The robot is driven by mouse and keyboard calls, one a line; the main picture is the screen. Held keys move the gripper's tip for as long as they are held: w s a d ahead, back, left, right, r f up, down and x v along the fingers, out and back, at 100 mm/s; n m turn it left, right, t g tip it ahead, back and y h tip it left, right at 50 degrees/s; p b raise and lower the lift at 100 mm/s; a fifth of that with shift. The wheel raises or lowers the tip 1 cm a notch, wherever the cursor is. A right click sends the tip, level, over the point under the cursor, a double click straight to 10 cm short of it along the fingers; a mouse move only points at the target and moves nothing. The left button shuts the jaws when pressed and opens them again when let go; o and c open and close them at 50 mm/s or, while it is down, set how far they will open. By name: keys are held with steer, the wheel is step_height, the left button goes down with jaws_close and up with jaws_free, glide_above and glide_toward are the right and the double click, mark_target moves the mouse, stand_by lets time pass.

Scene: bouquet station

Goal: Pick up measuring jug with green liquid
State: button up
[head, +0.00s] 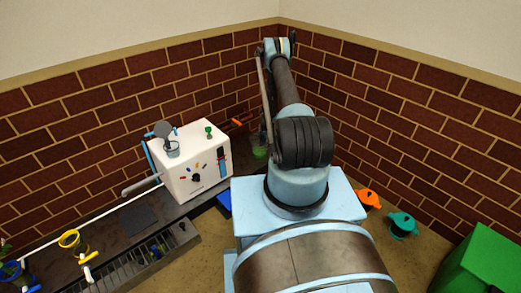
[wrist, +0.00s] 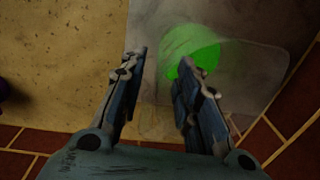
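The measuring jug with green liquid (wrist: 196,46) shows in the wrist view as a bright green round shape, just beyond my fingertips and a little right of centre. My gripper (wrist: 160,60) is open, with its two fingers apart and nothing between them. The right fingertip overlaps the lower left edge of the green in the picture; I cannot tell whether it touches. In the head view the jug (head: 259,152) shows as a small green patch beside my arm, partly hidden by it. My gripper is hidden behind my arm there.
A white box-shaped machine (head: 188,160) with coloured controls stands left of the jug on a dark counter (head: 105,238). A blue item (head: 224,204) lies nearby. Brick walls (head: 370,98) meet in a corner close behind. Orange (head: 368,198) and teal (head: 402,225) pots and a green box (head: 487,262) are at right.

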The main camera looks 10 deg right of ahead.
steer(key=shift+f, duration=0.3)
jaws_close()
steer(key=shift+r, duration=0.15)
